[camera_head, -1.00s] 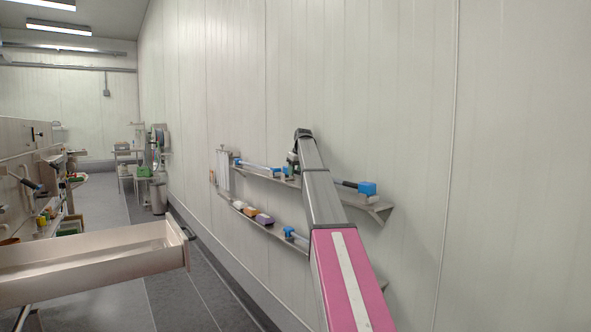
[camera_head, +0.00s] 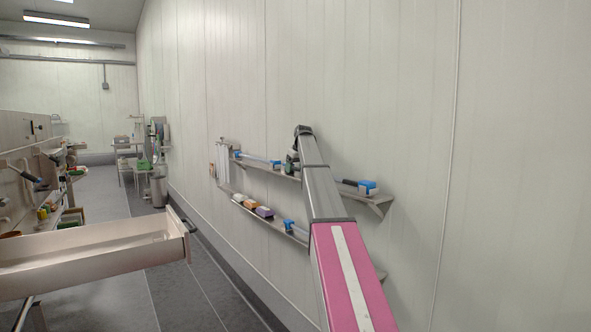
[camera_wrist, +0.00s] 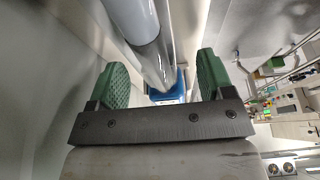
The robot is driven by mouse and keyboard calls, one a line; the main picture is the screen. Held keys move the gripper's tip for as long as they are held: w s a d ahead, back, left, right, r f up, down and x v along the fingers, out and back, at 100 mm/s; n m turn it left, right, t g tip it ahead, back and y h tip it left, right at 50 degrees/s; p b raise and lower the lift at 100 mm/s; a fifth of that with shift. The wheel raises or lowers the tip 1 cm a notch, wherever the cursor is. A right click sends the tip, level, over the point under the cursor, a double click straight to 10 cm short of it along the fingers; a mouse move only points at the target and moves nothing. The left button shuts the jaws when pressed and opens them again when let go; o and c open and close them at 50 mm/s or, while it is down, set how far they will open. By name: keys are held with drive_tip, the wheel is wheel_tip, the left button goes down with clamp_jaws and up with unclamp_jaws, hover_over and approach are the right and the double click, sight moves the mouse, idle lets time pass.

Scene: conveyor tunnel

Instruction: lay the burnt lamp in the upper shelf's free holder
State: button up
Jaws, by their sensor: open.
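In the wrist view my gripper (camera_wrist: 165,80) is open, with one green pad on each side of a pale grey tube lamp (camera_wrist: 152,55). The lamp runs down from the top edge to a blue holder (camera_wrist: 168,88) between the pads. The pads look apart from it. I cannot tell how firmly it sits in the holder. In the head view the upper shelf (camera_head: 380,199) has a blue holder (camera_head: 367,187) at its right end, with a dark piece beside it. A pale tube (camera_head: 256,159) lies at its left. My arm hides the shelf's middle and my gripper's jaws.
The lower shelf (camera_head: 228,188) carries small coloured boxes (camera_head: 250,204) and another blue holder (camera_head: 289,225). An open pale drawer (camera_head: 90,258) juts out at the left. The wall to the right of the shelves is bare.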

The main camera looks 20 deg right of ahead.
drive_tip(key=v, duration=1)
drive_tip(key=shift+s+r, duration=0.1)
drive_tip(key=shift+r, duration=0.15)
